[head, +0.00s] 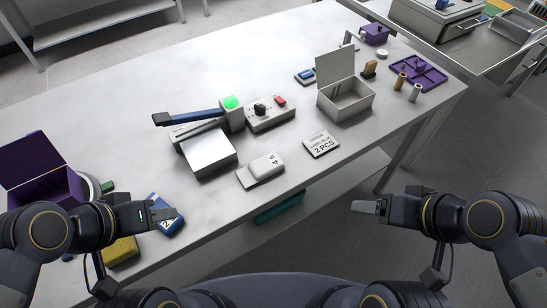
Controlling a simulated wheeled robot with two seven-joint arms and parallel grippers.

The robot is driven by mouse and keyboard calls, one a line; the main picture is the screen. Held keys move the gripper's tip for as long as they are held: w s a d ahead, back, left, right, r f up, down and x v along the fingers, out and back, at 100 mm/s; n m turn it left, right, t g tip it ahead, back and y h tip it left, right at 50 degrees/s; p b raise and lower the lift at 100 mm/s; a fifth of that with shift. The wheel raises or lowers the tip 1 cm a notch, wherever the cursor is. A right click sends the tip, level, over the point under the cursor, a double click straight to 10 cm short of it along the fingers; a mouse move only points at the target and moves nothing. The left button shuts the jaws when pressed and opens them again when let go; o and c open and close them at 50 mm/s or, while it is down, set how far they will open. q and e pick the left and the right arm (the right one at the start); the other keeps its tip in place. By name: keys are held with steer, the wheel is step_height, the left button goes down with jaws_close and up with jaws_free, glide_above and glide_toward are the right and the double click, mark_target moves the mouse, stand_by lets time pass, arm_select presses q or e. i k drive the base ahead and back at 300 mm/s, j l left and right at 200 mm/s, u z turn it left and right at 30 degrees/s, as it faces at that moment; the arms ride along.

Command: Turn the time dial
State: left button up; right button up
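A small control box (270,114) stands on the white table, with a black dial (260,109) and a red switch (280,100) on its top. I cannot read any marking by the dial. My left gripper (165,211) is at the lower left, over the blue packet near the table's front edge, well short of the dial. Its fingertips look a little apart with nothing between them. My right gripper (366,207) is in front of the table over the floor, away from everything. Its fingers overlap in this view, so their gap is hidden.
A grey press-like device (208,150) with a blue-handled lever (185,117) and a green light (231,102) stands left of the control box. A white block (263,168), a "2 PCS" card (321,145) and an open grey box (345,100) lie around it. A purple box (40,175) is far left.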

mark_target(260, 109)
steer(key=i+l+u, duration=0.15)
steer(key=u, duration=0.3)
steer(key=l+u, duration=0.35)
steer(key=u, duration=0.15)
